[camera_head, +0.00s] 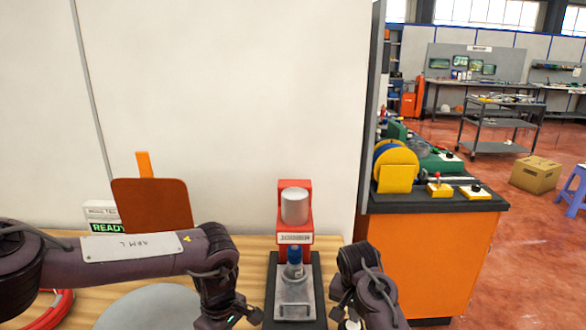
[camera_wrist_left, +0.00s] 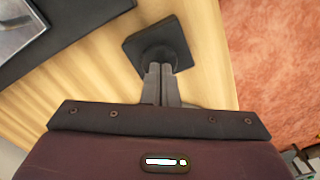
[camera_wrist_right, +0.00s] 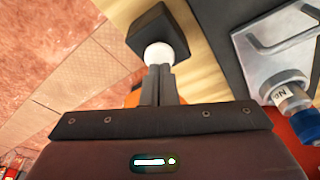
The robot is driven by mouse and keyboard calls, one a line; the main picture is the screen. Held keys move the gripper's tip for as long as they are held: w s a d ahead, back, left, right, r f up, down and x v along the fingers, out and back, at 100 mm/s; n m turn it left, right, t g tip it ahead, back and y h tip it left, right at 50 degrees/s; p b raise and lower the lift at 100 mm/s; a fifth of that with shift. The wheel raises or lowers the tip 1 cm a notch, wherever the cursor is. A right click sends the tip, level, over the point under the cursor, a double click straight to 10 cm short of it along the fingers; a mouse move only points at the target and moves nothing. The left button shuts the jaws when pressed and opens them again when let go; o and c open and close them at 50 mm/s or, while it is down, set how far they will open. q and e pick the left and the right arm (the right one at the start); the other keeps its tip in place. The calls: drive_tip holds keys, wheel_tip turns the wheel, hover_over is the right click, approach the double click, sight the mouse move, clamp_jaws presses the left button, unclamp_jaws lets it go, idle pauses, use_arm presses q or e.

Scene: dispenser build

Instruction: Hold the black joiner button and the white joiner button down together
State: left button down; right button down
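In the left wrist view, the black joiner button (camera_wrist_left: 158,57) is a round black knob on a dark square base. My left gripper (camera_wrist_left: 160,70) is shut and empty, its fingertips at the knob. In the right wrist view, the white joiner button (camera_wrist_right: 158,54) is a round white knob on a similar base. My right gripper (camera_wrist_right: 159,70) is shut and empty, its fingertips at the knob. How far either button is pressed, I cannot tell. In the head view my left gripper (camera_head: 228,316) and right gripper (camera_head: 345,312) are on either side of the joiner's black base.
The red joiner (camera_head: 295,220) has a grey cylinder above an upright blue-capped bottle (camera_head: 294,262) in a metal holder (camera_head: 295,300). A READY sign (camera_head: 108,227), brown panel (camera_head: 152,205) and grey disc (camera_head: 150,308) are at the left. The wooden table ends near my right arm.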

wheel_tip(320, 180, up, 6)
drive_tip(key=p, duration=0.6)
drive_tip(key=shift+r+p, duration=0.15)
drive_tip(key=shift+p, duration=0.25)
wheel_tip(320, 180, up, 6)
drive_tip(key=p, duration=0.6)
idle(0.3)
